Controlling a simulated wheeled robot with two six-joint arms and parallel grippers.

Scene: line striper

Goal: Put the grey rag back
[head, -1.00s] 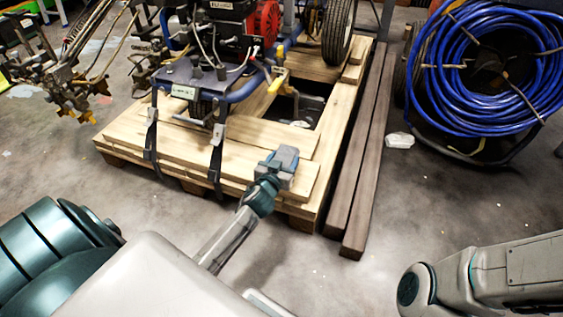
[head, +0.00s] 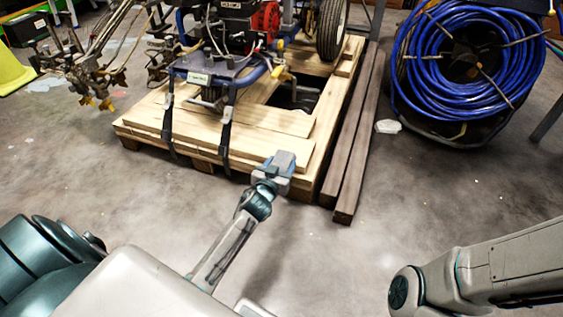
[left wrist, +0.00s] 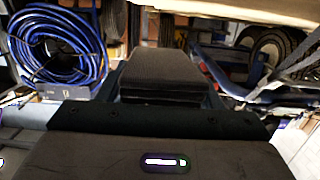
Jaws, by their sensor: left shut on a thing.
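The grey rag (head: 284,160) shows in the head view as a small folded block at the end of my left arm. My left gripper (head: 275,169) is shut on it, with bluish fingers at its sides. They appear in front of the near right corner of the wooden pallet (head: 240,143); the height above it is hard to tell. In the left wrist view the rag (left wrist: 160,72) is a dark grey, layered block between the fingers. My right arm enters at the lower right of the head view, but its gripper is out of frame.
The line striper (head: 215,65) stands strapped on the pallet. Dark beams (head: 352,150) lie along the pallet's right side. A blue hose reel (head: 465,65) stands at the back right. A pale scrap (head: 388,126) lies on the floor. The floor in front is clear.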

